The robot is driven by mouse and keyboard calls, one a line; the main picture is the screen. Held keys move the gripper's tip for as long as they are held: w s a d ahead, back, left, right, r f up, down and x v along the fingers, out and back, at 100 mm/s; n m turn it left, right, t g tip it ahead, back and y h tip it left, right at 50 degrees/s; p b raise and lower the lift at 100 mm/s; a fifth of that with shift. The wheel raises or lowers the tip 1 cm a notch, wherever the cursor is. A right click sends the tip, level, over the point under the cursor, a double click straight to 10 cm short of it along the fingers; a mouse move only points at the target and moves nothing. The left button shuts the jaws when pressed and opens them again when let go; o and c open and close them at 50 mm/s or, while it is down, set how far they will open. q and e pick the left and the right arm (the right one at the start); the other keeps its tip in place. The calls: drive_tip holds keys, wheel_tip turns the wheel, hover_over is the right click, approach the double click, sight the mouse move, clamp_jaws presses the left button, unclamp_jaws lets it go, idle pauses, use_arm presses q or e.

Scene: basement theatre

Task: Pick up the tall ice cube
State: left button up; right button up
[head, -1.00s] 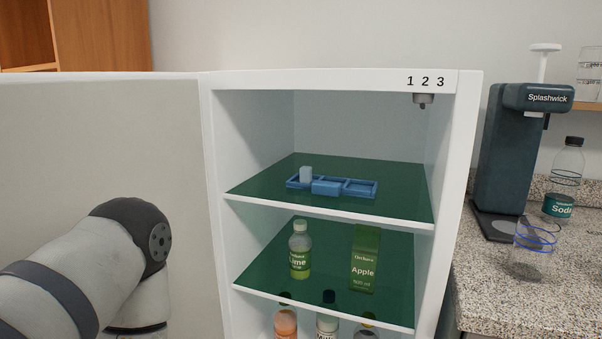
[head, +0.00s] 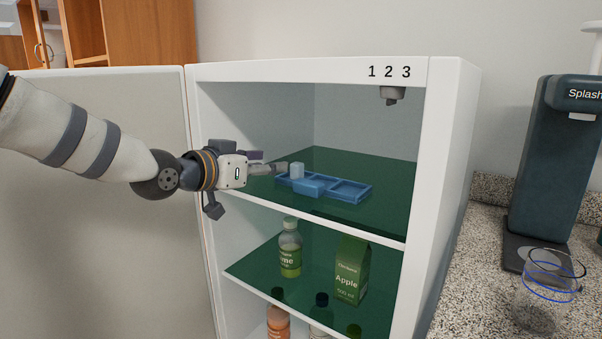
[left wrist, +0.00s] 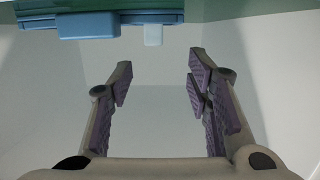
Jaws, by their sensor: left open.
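The tall ice cube (head: 297,171) is a pale blue block standing up from the left part of a blue ice tray (head: 350,192) on the top shelf of the open fridge. In the left wrist view the cube (left wrist: 153,35) shows at the top, beyond the fingertips and between their lines, with the tray (left wrist: 40,20) beside it. My left gripper (head: 268,168) reaches in from the left, just short of the cube. In the left wrist view its fingers (left wrist: 158,75) are apart with nothing between them. My right gripper is not in view.
The fridge door (head: 95,180) stands open at the left. Below are a lime bottle (head: 290,250) and an apple carton (head: 350,268). A nozzle (head: 392,94) hangs from the fridge ceiling. A soda machine (head: 552,150) and a glass (head: 550,285) stand on the right counter.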

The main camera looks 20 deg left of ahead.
sight(294, 165)
use_arm(q)
drive_tip(key=shift+w+d+f+b, duration=0.2)
drive_tip(key=shift+w+d+f, duration=0.15)
drive_tip(key=shift+w, duration=0.2)
drive_tip(key=shift+w+d+f+b, duration=0.15)
drive_tip(key=shift+w+d+f, duration=0.15)
drive_tip(key=shift+w, duration=0.25)
drive_tip(key=b+x, duration=0.1)
drive_tip(key=x, duration=0.4)
drive_tip(key=shift+w+d, duration=0.35)
drive_tip(key=shift+w, duration=0.05)
drive_tip(key=shift+r, duration=0.25)
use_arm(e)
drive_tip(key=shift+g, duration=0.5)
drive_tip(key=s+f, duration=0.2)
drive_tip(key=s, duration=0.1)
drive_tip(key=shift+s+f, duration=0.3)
use_arm(q)
drive_tip(key=c, duration=1)
